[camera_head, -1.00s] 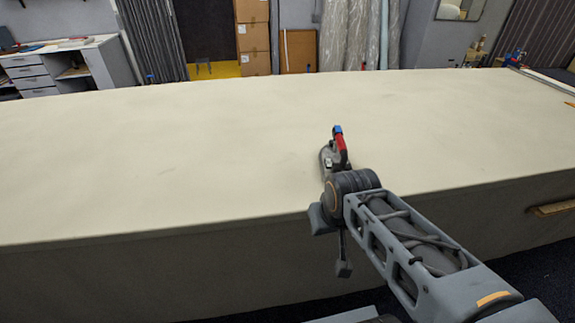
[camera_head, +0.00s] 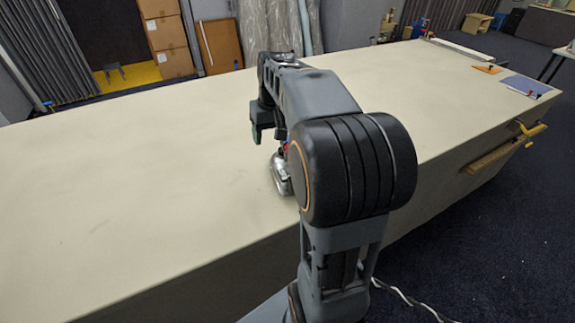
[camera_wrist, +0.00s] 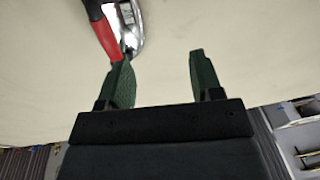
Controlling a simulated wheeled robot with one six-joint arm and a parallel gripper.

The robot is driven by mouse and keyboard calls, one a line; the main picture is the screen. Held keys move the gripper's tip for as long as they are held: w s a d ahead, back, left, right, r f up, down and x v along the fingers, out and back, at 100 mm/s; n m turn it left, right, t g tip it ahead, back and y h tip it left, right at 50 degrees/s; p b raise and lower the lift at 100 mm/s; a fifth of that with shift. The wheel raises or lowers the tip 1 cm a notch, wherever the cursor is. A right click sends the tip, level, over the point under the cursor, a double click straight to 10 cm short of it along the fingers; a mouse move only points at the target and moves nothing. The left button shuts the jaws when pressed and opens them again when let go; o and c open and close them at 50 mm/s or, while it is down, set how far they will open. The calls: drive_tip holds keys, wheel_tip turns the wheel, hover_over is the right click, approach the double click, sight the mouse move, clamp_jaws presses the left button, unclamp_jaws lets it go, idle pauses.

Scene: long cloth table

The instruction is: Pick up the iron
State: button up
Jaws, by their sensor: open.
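The iron (camera_head: 281,176) stands on the cloth table (camera_head: 150,190) near its front edge; in the head view my arm hides most of it. In the wrist view the iron's silver body (camera_wrist: 128,22) and red handle (camera_wrist: 103,38) show at the top, left of centre, cut off by the frame. My gripper (camera_wrist: 158,62) has two green fingers set wide apart with nothing between them. The left finger's tip is close to the end of the red handle; I cannot tell if they touch. In the head view my gripper (camera_head: 257,134) is above the table, near the iron.
The table is clear around the iron and to the left. A blue-grey sheet (camera_head: 526,86) and an orange piece (camera_head: 488,69) lie at the far right end. A wooden bar with a yellow clamp (camera_head: 505,150) sticks out from the front side. Cardboard boxes (camera_head: 165,40) stand behind.

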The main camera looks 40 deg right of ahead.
drive_tip(key=w+d+m+y+p, duration=0.15)
drive_tip(key=w+d, duration=0.25)
drive_tip(key=d, duration=0.9)
drive_tip(key=shift+g, duration=0.4)
drive_tip(key=shift+p+x, duration=1.1)
drive_tip(key=shift+x, duration=5.35)
drive_tip(key=shift+d, duration=0.1)
clamp_jaws()
drive_tip(key=shift+r, duration=0.1)
